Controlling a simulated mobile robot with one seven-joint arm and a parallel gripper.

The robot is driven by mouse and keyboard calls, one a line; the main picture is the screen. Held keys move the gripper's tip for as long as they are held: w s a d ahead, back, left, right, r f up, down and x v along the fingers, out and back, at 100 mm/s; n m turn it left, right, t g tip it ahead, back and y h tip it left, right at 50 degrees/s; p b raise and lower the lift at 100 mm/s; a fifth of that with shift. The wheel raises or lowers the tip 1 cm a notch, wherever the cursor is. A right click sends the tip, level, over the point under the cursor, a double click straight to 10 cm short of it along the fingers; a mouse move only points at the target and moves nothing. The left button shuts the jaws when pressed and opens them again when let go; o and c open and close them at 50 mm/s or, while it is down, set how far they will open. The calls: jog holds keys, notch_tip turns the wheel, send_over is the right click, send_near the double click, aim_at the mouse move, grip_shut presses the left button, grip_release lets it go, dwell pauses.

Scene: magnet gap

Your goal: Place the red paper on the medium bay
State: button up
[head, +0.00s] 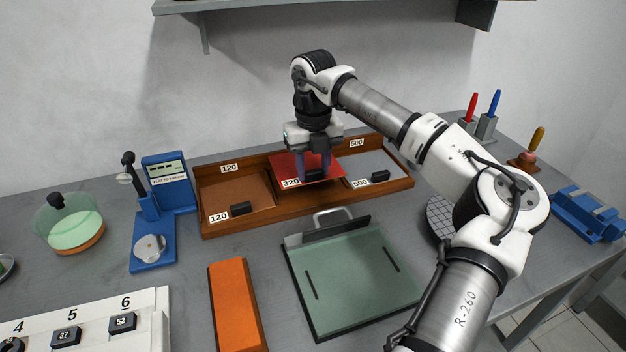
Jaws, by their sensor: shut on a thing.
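The red paper (288,162) is a flat square sheet at the middle bay of the wooden tray (232,220). My gripper (314,174) points down at it and is shut on a black block at the sheet's middle. The label 320 (291,183) shows at the front of this bay. The left bay (220,190) is labelled 120 and has a brown surface. The right bay (372,162) is labelled 500 and has a grey surface. The sheet looks slightly tilted. I cannot tell whether it touches the bay floor, which it hides.
A green plate with a metal handle (350,275) lies in front of the tray. An orange bar (236,305) lies to its left. A blue gauge stand (165,190) is left of the tray. A shelf (330,5) hangs above. Free table shows between the bar and the stand.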

aim_at(313, 182)
jog(key=shift+f+p, duration=0.3)
jog(key=shift+f, duration=1.95)
jog(key=shift+f, duration=0.2)
jog(key=o, duration=1)
jog(key=shift+c, duration=0.2)
jog(key=shift+r, duration=0.1)
jog(key=shift+r, duration=0.1)
notch_tip(313, 182, up, 12)
jog(key=shift+r+b, duration=0.1)
jog(key=shift+b, duration=0.65)
